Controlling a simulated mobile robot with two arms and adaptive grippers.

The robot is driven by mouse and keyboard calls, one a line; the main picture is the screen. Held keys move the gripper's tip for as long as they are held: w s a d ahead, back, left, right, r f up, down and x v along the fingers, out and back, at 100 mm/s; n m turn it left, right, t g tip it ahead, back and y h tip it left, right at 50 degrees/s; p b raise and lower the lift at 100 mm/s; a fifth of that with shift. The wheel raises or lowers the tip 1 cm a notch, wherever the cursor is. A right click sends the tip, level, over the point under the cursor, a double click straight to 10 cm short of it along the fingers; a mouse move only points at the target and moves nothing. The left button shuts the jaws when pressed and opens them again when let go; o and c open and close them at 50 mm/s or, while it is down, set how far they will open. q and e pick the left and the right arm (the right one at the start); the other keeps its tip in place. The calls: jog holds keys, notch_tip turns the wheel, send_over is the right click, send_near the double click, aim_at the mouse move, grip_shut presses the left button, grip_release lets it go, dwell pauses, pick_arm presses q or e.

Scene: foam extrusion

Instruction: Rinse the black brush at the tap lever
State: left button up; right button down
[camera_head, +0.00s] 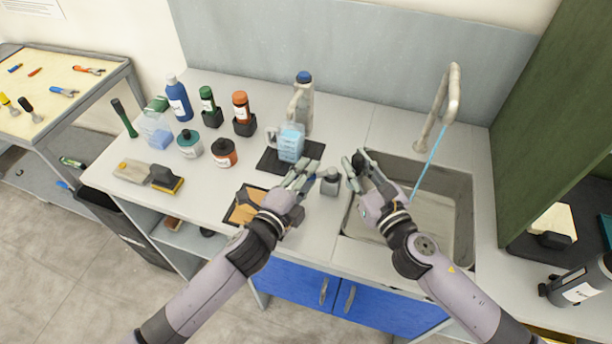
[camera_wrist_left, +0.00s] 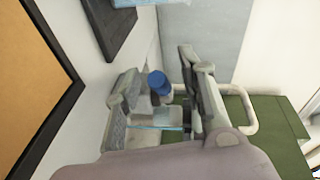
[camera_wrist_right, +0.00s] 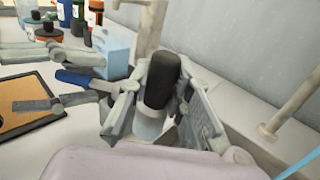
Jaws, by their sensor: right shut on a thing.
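My right gripper (camera_head: 358,168) is shut on the black brush (camera_wrist_right: 162,80), over the left edge of the sink. The brush shows as a dark rounded piece between the fingers in the right wrist view; its other end is hidden. My left gripper (camera_head: 302,172) is open and empty above the counter, left of the sink. The tap (camera_head: 452,95) stands behind the sink, and a blue water stream (camera_head: 428,162) runs from its spout, right of the brush and apart from it. A small grey fixture (camera_head: 330,182) between the grippers may be the tap lever; I cannot tell.
The sink (camera_head: 465,195) is open at the right. A measuring jug (camera_head: 290,145) and a grey bottle with a blue cap (camera_head: 303,105) stand behind my left gripper. An orange-brown board (camera_head: 243,208) lies under it. Several bottles and jars stand further left.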

pick_arm(q)
grip_shut()
dwell(0.7)
